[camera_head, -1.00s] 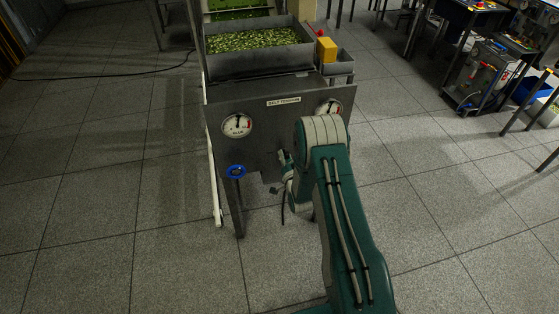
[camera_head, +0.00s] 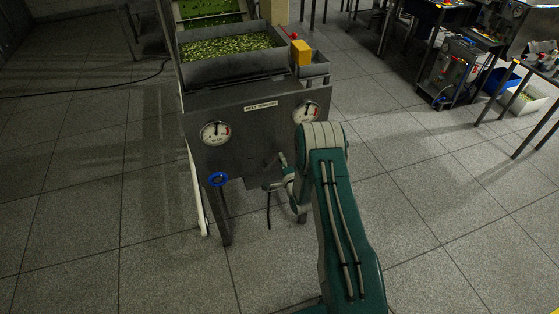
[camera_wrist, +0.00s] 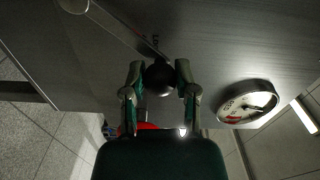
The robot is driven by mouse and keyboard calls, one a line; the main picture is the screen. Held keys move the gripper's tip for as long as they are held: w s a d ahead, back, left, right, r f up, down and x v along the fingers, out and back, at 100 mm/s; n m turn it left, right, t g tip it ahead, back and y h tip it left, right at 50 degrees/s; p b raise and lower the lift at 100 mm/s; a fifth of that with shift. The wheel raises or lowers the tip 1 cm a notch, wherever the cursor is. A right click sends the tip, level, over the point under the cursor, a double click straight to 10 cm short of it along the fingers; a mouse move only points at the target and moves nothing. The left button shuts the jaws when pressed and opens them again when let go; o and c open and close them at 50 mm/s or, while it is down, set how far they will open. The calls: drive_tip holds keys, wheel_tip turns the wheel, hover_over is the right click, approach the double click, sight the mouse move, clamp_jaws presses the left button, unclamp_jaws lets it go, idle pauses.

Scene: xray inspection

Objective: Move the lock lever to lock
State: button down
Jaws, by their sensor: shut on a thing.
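In the wrist view, the lock lever (camera_wrist: 118,31) is a flat metal bar running from a round pivot at the top left to a dark ball knob (camera_wrist: 160,77). My gripper (camera_wrist: 160,71) has its two fingers on either side of the knob and is shut on it. In the head view, my gripper (camera_head: 282,163) is small at the front of the grey machine panel (camera_head: 245,135), below and between the two gauges. My arm hides part of it there, and the lever cannot be made out.
The panel carries a left gauge (camera_head: 215,133), a right gauge (camera_head: 306,113) and a blue handwheel (camera_head: 218,179). A tray of green pieces (camera_head: 230,67) and a yellow block (camera_head: 301,52) are above. Carts and tables stand at the far right.

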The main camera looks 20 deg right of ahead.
drive_tip(key=shift+d+f, duration=0.1)
drive_tip(key=shift+f, duration=0.05)
idle(0.4)
drive_tip(key=shift+c, duration=1.9)
unclamp_jaws()
drive_tip(key=shift+d, duration=0.1)
drive_tip(key=shift+s, duration=0.1)
drive_tip(key=s, duration=1.1)
drive_tip(key=shift+s, duration=0.35)
